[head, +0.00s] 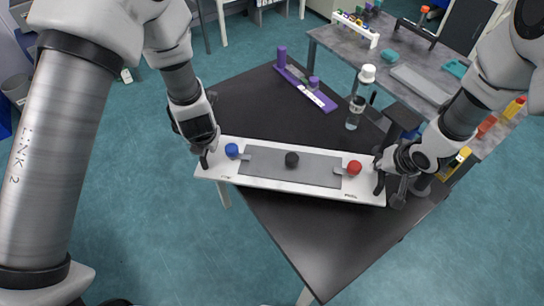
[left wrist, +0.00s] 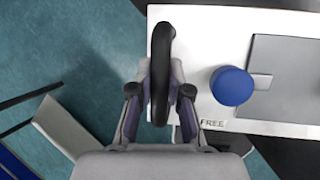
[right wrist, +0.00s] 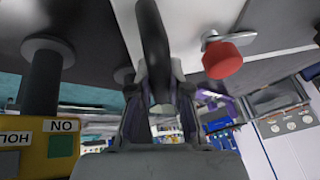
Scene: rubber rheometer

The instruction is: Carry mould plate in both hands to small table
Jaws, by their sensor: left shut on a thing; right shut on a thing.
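The mould plate (head: 215,171) is a long white board with a grey panel, a blue knob, a black knob and a red knob. It lies across the view over the black table (head: 300,230), its left end past the table's edge. I cannot tell whether it touches the table. My left gripper (head: 206,158) is shut on the black handle (left wrist: 162,50) at its blue-knob end. My right gripper (head: 382,182) is shut on the handle (right wrist: 154,45) at its red-knob end. The red knob (right wrist: 222,60) also shows in the right wrist view.
A purple rack (head: 305,87) and a white-capped bottle (head: 355,110) stand on the black table behind the plate. A grey table (head: 395,50) with several items is behind at right. The black table's front part is bare. Open teal floor lies at left.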

